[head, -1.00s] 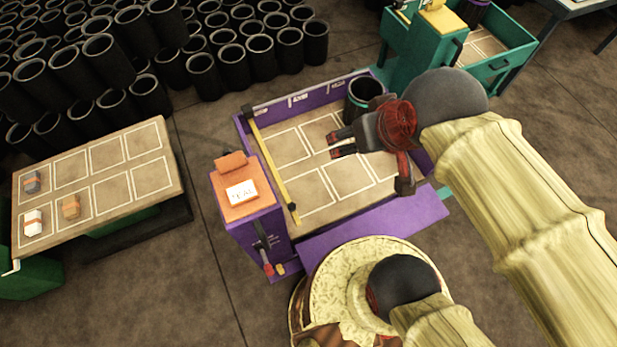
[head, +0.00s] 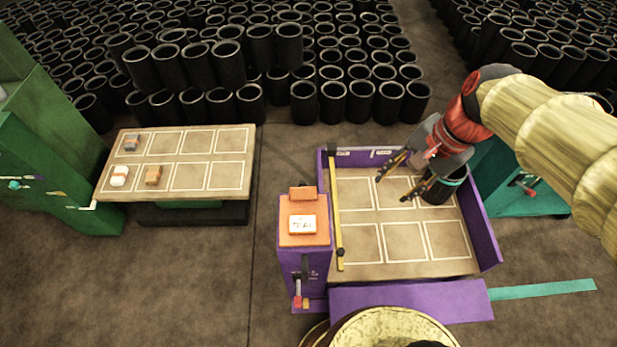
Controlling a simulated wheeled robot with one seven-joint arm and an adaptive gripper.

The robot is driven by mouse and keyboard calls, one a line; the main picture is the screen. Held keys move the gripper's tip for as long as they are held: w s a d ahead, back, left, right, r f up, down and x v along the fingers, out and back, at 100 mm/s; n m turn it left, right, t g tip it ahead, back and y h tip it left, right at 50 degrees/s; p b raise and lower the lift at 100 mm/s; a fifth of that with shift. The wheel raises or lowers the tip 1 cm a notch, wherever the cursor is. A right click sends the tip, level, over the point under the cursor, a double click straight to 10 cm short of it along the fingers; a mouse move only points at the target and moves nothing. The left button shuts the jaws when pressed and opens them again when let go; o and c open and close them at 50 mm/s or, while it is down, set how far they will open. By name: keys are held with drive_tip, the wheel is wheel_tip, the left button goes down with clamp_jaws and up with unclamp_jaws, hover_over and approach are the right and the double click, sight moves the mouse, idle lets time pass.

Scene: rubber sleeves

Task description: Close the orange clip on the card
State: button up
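The orange clip (head: 303,193) stands as a raised flap at the back edge of an orange plate (head: 303,240) on top of the purple stand. The white card (head: 302,224) with dark print lies flat on the plate, and the flap stands clear of it. My gripper (head: 394,188) is to the right of the clip, over the back part of the purple-walled tray. Its two fingers are spread, with nothing seen between them. It partly covers a black sleeve (head: 442,193) standing in the tray.
A yellow bar (head: 337,215) runs along the tray's (head: 405,270) left side, between gripper and clip. A board (head: 215,180) with small blocks lies at left. Many black sleeves (head: 330,100) stand behind. A red-tipped lever (head: 297,290) hangs on the stand's front.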

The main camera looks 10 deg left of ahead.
drive_tip(key=w+a+f+m+g+y+p, duration=0.55)
drive_tip(key=w+a+f+m+p, duration=0.2)
drive_tip(key=w+m, duration=0.5)
drive_tip(key=m+g+y+p, duration=0.1)
drive_tip(key=m+y+p, duration=0.15)
drive_tip(key=m, duration=0.45)
approach(303, 189)
wheel_tip(303, 189, up, 3)
drive_tip(key=w+d, duration=0.2)
drive_tip(key=d, duration=0.1)
wheel_tip(303, 189, down, 8)
drive_tip(key=a+m+y+p, duration=0.3)
drive_tip(key=m+y, duration=0.1)
drive_tip(key=m, duration=0.2)
drive_tip(key=p+x, duration=0.1)
drive_tip(key=x, duration=0.6)
drive_tip(key=shift+w+a+f, duration=0.1)
drive_tip(key=shift+a+f, duration=0.05)
drive_tip(key=shift+f, duration=0.05)
clamp_jaws()
